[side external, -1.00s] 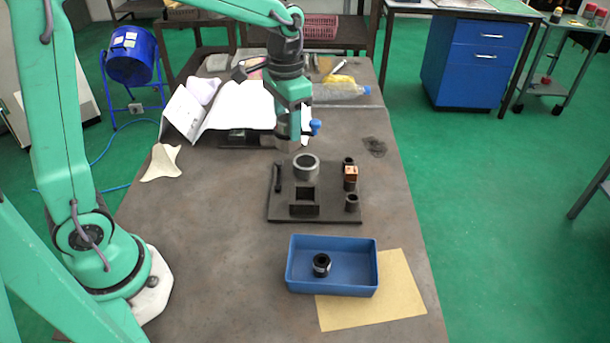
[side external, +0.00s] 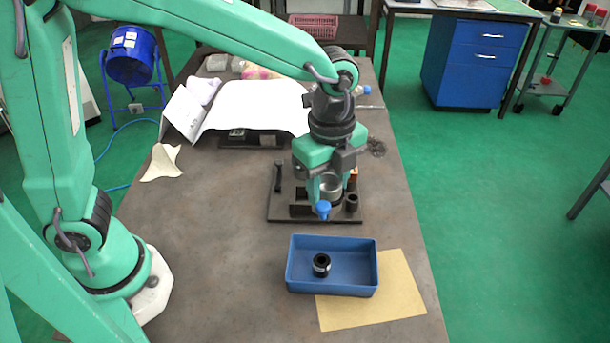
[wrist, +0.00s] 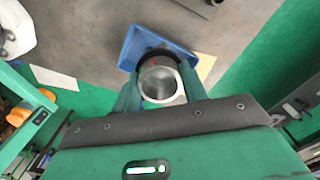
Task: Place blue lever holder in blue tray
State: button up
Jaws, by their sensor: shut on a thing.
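The blue lever holder, a grey round cup with a blue knob (side external: 323,210), is held in my gripper (side external: 328,182). In the wrist view its open grey cup (wrist: 161,83) sits between my two fingers. My gripper is shut on it, above the front right part of the dark fixture plate and behind the tray. The blue tray (side external: 333,291) stands in front on the table, partly on a tan sheet. A black cylindrical part (side external: 321,265) is inside it, left of middle. In the wrist view the tray (wrist: 131,49) shows partly, behind the fingers and the held part.
The dark fixture plate (side external: 283,213) carries a bar at left and a small cylinder (side external: 352,202) at right; my gripper hides much of it. An open paper booklet (side external: 256,105) lies farther back. Bare table lies left of the tray; the tan sheet (side external: 398,298) extends right.

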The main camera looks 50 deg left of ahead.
jog(key=s+d+f+m, duration=0.1)
jog(key=s+d+m, duration=0.9)
jog(key=m, duration=0.5)
jog(key=shift+s+d+f+m, duration=0.35)
jog(key=shift+s+d+m, duration=0.05)
jog(key=shift+d, duration=0.3)
send_over(349, 273)
notch_tip(349, 273, down, 7)
jog(key=shift+f, duration=0.1)
jog(key=shift+f, duration=1.9)
jog(key=shift+f, duration=0.1)
